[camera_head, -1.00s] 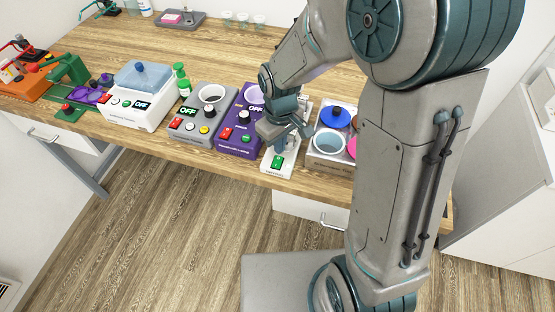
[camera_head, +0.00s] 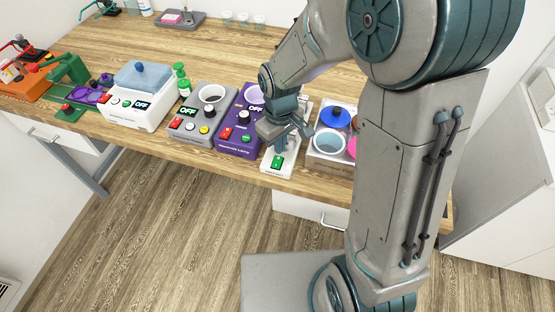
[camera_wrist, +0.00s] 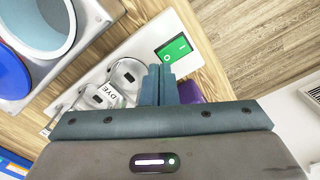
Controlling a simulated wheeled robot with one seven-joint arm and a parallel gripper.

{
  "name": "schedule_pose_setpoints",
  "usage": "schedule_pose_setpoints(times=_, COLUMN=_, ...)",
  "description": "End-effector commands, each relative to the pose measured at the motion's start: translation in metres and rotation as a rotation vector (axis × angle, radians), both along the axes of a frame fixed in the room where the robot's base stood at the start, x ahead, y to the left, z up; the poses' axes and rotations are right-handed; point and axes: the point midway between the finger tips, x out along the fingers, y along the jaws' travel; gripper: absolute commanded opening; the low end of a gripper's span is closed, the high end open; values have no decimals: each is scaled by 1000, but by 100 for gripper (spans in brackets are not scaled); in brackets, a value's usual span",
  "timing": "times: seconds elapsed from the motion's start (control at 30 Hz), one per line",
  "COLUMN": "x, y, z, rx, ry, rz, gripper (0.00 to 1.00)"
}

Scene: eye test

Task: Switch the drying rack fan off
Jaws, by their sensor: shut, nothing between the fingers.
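A narrow white unit (camera_head: 268,172) with a green switch (camera_head: 277,162) at its front end stands near the table's front edge; I take it for the drying rack fan. In the wrist view the green switch (camera_wrist: 175,48) has a white mark, and the white body (camera_wrist: 140,42) carries round clear-looking parts and a label partly reading "DYE". My gripper (camera_head: 281,149) is shut and empty, pointing down over this unit. In the wrist view its fingertips (camera_wrist: 160,68) appear just beside the switch; I cannot tell whether they touch it. My arm and gripper hide the unit's rear.
A purple machine (camera_head: 229,139) stands close on the left, with a grey machine (camera_head: 186,131) beyond it. A tray (camera_head: 324,163) with round coloured pots is close on the right. A white box with a blue lid (camera_head: 141,75) stands farther left. The table behind is mostly clear.

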Motion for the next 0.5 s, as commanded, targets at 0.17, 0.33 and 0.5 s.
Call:
schedule_pose_setpoints(times=0.17, x=0, y=0, z=-1, rx=0, ry=0, rz=0, gripper=0)
schedule_pose_setpoints(times=0.33, x=0, y=0, z=-3, rx=0, ry=0, rz=0, gripper=0)
schedule_pose_setpoints(times=0.5, x=0, y=0, z=-6, rx=0, ry=0, rz=0, gripper=0)
